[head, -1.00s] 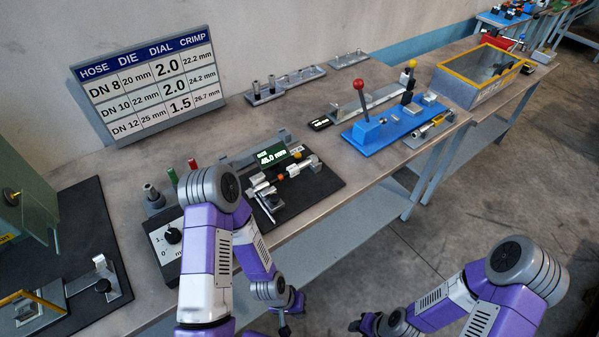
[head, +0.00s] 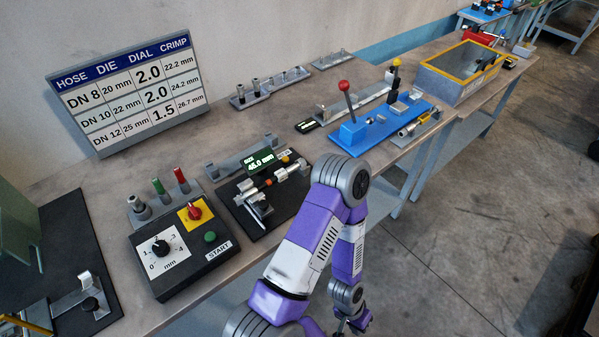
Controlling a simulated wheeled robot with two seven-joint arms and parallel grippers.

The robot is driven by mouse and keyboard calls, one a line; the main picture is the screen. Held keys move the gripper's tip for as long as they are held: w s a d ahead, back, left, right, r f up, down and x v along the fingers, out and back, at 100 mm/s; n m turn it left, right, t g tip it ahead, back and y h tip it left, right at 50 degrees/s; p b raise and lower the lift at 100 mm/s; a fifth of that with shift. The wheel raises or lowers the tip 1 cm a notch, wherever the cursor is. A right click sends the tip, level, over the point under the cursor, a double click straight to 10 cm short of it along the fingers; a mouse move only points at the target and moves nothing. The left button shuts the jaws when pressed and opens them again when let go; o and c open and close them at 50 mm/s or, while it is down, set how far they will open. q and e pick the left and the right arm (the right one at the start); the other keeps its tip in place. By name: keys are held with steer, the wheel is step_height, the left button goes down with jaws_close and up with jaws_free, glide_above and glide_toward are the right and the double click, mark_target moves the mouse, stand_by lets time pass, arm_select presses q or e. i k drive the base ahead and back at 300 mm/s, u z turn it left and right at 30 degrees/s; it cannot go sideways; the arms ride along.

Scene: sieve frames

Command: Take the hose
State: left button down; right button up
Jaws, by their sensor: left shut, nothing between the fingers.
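I cannot make out a hose for certain. A measuring fixture on a black mat (head: 287,208) holds silver fittings (head: 292,171) beside a green display (head: 262,161) reading about 45.0 mm. My left gripper (head: 341,329) is at the bottom of the head view, low in front of the bench edge, apart from everything on the bench. It is shut and empty. My left arm hides part of the bench edge and mat. My right gripper is not in view.
A control box (head: 190,268) with dial, red knob and green button stands at front left. A blue fixture (head: 372,131) with a red-knobbed lever and a yellow-rimmed grey bin (head: 447,88) stand further right. A settings board (head: 131,98) stands behind. Floor on the right is clear.

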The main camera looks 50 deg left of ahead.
mark_target(282, 175)
steer(key=i, duration=1.4)
steer(key=u, duration=3.65)
